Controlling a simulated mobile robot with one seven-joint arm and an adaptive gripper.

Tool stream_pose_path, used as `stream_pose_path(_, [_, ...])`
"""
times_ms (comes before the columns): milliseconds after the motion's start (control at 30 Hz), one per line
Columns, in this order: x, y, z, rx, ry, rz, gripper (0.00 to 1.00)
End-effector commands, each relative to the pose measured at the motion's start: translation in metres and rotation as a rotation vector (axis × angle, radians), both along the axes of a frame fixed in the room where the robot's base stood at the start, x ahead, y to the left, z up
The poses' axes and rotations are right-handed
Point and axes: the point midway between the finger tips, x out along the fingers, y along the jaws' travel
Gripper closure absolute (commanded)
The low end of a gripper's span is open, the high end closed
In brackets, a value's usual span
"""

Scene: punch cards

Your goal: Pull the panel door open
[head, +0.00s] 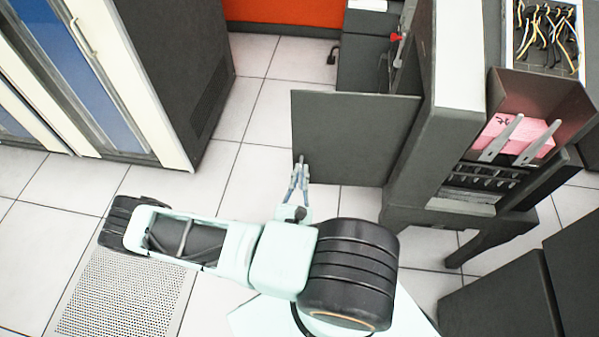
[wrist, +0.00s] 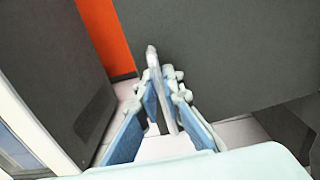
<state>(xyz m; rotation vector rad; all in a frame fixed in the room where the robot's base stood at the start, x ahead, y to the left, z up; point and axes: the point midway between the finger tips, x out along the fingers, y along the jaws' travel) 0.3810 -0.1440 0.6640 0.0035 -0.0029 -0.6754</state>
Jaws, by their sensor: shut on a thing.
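The panel door (head: 350,130) is a flat dark grey panel. It stands swung out to the left from the dark grey machine (head: 425,160) at the right. My gripper (head: 299,165) is at the door's lower left corner in the head view. In the wrist view, the door (wrist: 235,50) fills the upper right. There my gripper (wrist: 163,85) has its fingers on both sides of a thin light grey strip (wrist: 153,60) at the door and is shut on it. I cannot tell whether this strip is a handle or the door's edge.
Tall cabinets with blue panels (head: 85,60) stand at the left. An orange panel (head: 285,12) is at the back. A pink card stack (head: 515,137) sits on the machine, and a tool tray (head: 546,38) is behind it. Tiled floor (head: 255,150) is clear left of the door.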

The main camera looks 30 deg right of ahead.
Motion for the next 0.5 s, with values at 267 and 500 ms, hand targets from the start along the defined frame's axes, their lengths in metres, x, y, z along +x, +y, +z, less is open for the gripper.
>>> stream_pose_path(267, [-0.0044,0.0011,-0.0027,0.003,0.010,-0.003,0.89])
stream_pose_path(500, [-0.0030,0.0007,-0.0018,0.002,0.007,-0.002,0.75])
